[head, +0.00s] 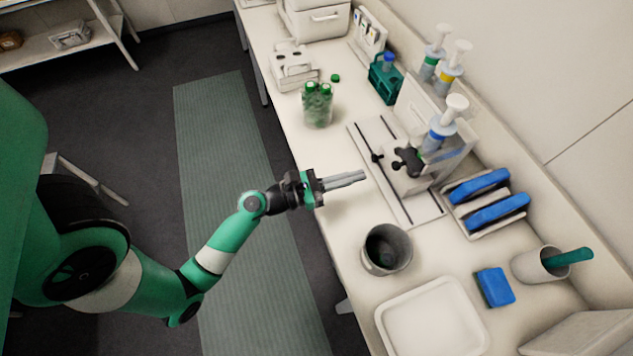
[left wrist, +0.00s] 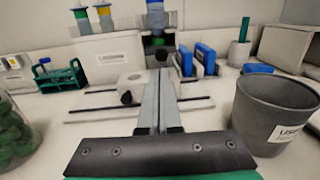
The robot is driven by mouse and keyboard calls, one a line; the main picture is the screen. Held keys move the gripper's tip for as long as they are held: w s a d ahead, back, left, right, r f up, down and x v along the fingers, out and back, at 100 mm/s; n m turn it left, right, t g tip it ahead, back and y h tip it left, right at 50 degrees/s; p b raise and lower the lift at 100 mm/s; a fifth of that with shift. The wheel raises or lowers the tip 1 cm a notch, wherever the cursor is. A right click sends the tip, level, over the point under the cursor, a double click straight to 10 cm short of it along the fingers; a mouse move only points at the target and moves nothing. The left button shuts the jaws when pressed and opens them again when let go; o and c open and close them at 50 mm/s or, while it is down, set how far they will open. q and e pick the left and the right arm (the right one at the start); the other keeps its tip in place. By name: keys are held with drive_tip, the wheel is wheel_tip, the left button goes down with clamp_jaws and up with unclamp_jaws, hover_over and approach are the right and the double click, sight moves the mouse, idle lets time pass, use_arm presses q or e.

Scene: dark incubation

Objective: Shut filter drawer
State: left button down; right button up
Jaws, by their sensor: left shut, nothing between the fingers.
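I cannot tell for sure which part is the filter drawer. A white slide unit with dark rails (head: 372,133) lies on the bench, with a white block (head: 400,181) and black knobs (head: 408,161) at its back. In the left wrist view the white block (left wrist: 134,83) sits on the railed plate (left wrist: 85,114). My left gripper (head: 362,176) is shut and empty, its fingers pointing at the unit from the bench's front side. It also shows in the left wrist view (left wrist: 160,72), where its fingers cover part of the unit. My right gripper is out of view.
A grey cup (head: 387,250) and a white tray (head: 388,324) stand nearer, and a jar with green caps (head: 317,104) stands farther along.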

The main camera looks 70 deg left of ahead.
use_arm(q)
drive_tip(key=s, duration=0.7)
drive_tip(key=shift+s, duration=0.15)
